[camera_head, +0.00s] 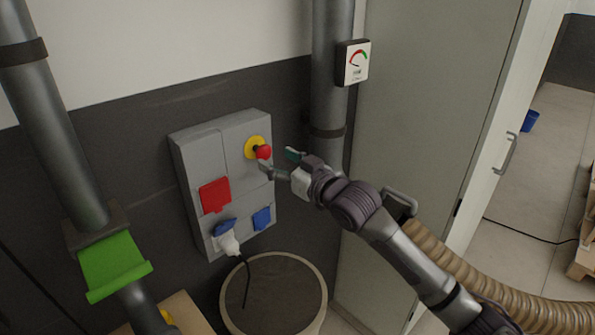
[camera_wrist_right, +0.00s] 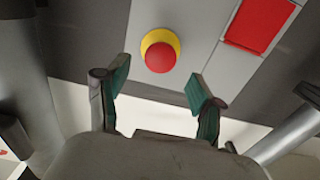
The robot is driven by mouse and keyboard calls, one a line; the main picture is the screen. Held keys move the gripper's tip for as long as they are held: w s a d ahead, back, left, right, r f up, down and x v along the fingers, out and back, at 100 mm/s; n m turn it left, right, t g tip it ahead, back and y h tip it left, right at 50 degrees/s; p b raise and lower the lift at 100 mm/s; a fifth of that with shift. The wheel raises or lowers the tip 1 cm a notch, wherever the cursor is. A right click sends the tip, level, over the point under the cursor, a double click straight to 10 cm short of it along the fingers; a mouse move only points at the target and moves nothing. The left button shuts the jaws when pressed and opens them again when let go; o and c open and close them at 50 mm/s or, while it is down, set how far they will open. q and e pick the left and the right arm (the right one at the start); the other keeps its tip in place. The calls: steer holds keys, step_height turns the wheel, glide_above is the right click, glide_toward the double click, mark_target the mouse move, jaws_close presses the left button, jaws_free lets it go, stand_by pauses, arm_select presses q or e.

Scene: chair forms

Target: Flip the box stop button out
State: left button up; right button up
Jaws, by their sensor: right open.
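The grey box (camera_head: 234,190) is on the dark lower part of the wall. Its stop button (camera_head: 263,152) is a red mushroom head on a yellow ring, at the box's upper right. My right gripper (camera_head: 279,163) is open and empty just to the right of the button, its fingers pointing toward the box. In the right wrist view the red button (camera_wrist_right: 160,57) is ahead of and between the two spread fingertips (camera_wrist_right: 155,88), apart from both. My left gripper does not show.
The box also bears a red cover (camera_head: 214,195), a blue socket cover (camera_head: 262,218) and a white plug (camera_head: 229,243) with a black cable. A round bin (camera_head: 318,290) stands below. A vertical pipe with a gauge (camera_head: 354,63) rises behind my right gripper.

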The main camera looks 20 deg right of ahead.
steer(key=v, duration=0.8)
steer(key=shift+d, duration=0.1)
